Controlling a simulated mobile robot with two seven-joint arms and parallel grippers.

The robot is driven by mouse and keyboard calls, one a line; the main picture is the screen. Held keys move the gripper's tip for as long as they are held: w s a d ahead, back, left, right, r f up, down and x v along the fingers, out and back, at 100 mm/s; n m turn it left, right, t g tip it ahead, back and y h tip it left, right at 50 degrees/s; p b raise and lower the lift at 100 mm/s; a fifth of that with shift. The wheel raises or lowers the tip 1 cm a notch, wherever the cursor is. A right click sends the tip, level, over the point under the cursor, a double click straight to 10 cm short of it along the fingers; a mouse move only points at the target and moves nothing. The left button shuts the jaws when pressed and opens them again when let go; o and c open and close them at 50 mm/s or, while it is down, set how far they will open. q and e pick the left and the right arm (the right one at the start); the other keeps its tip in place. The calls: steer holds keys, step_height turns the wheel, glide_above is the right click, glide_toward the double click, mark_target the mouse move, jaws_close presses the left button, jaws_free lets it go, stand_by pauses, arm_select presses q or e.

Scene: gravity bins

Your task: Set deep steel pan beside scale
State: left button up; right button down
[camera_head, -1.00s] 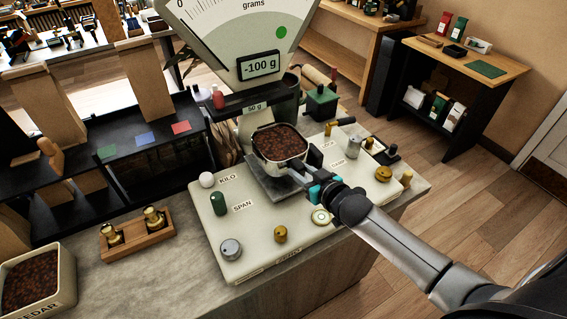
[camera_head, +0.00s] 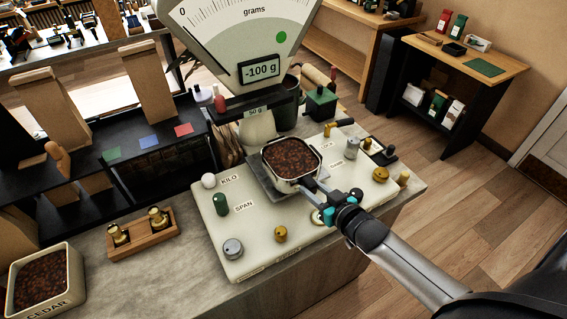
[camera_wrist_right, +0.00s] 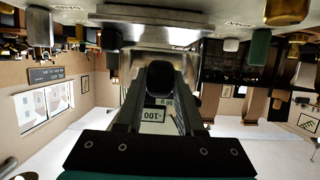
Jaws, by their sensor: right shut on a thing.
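The deep steel pan (camera_head: 284,185), filled with dark brown beans, is roughly level over the square grey plate (camera_head: 258,180) of the scale. Whether it is clear of the plate is hard to tell. My right gripper (camera_head: 328,199) is shut on the pan's near right side, at its handle. My left gripper is out of view.
The cream scale base (camera_head: 262,255) carries a white ball, green and steel weights and brass knobs. A wooden tray (camera_head: 142,237) with two brass weights and a CEDAR bin (camera_head: 76,280) of beans stand left. Some grey counter (camera_head: 190,268) is bare between them.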

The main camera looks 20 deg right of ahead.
steer(key=s, duration=0.9)
steer(key=shift+s+d+p, duration=0.3)
steer(key=shift+s+d, duration=0.05)
steer(key=shift+d, duration=0.05)
stand_by(0.4)
stand_by(1.0)
